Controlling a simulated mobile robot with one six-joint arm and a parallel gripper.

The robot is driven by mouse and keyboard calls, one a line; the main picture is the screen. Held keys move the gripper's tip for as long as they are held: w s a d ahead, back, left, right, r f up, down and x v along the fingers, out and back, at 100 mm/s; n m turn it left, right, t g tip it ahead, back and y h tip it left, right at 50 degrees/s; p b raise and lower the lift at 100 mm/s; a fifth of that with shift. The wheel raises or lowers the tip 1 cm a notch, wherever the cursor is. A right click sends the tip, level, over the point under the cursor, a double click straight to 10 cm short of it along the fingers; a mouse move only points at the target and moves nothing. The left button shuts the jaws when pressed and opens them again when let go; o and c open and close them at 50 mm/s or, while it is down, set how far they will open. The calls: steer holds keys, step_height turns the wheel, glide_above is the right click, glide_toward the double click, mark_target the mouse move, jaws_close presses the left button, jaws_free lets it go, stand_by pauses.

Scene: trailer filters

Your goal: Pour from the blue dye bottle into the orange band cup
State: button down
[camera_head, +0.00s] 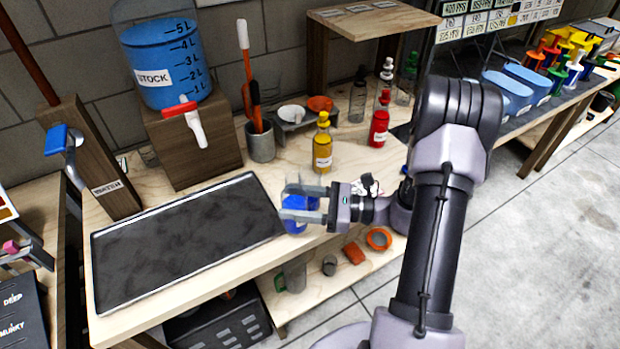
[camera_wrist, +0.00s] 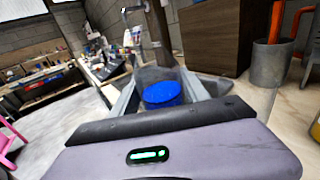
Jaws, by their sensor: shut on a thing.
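My gripper (camera_head: 302,204) is shut on the blue dye bottle (camera_head: 295,226), near the right end of the black tray. The bottle's blue part shows between and below the fingers. In the wrist view the blue dye bottle (camera_wrist: 163,95) shows as a round blue shape between the fingers. I cannot tell how far the bottle is tilted. I cannot make out an orange band cup for certain. An orange ring-shaped thing (camera_head: 378,238) sits low, right of my gripper.
A black tray (camera_head: 185,245) lies on the bench. A yellow bottle (camera_head: 322,145) and a red bottle (camera_head: 379,122) stand behind my gripper. The blue stock tank (camera_head: 165,60) stands on a wooden block at the back left. A grey tool holder (camera_head: 260,143) stands beside it.

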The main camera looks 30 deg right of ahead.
mark_target(297, 186)
steer(key=shift+d+f+m, duration=0.1)
steer(key=shift+f+m, duration=0.35)
steer(key=shift+m, duration=0.45)
steer(key=shift+w+d+r+m+y, duration=0.15)
steer(key=shift+m+y, duration=0.15)
steer(key=shift+m, duration=0.5)
steer(key=shift+w+d+f+m+t, duration=0.1)
steer(key=shift+m+t, duration=0.15)
steer(key=shift+m, duration=0.4)
steer(key=shift+w+d+f+m+t, duration=0.1)
steer(key=shift+m+t, duration=0.15)
steer(key=shift+m, duration=1.1)
steer(key=r+p, duration=0.3)
steer(key=r, duration=0.1)
steer(key=shift+w+d+r+p, duration=0.1)
steer(key=shift+w+d+p, duration=0.1)
steer(key=shift+p, duration=0.15)
steer(key=shift+r+m, duration=0.15)
steer(key=shift+m, duration=0.15)
steer(key=shift+m+t, duration=0.4)
steer(key=shift+m, duration=0.4)
step_height(297, 186, down, 4)
steer(key=b, duration=0.2)
steer(key=shift+b, duration=0.35)
steer(key=shift+s+a+r+m+p, duration=0.1)
steer(key=shift+s+a+m+p, duration=0.05)
steer(key=shift+m+p, duration=0.2)
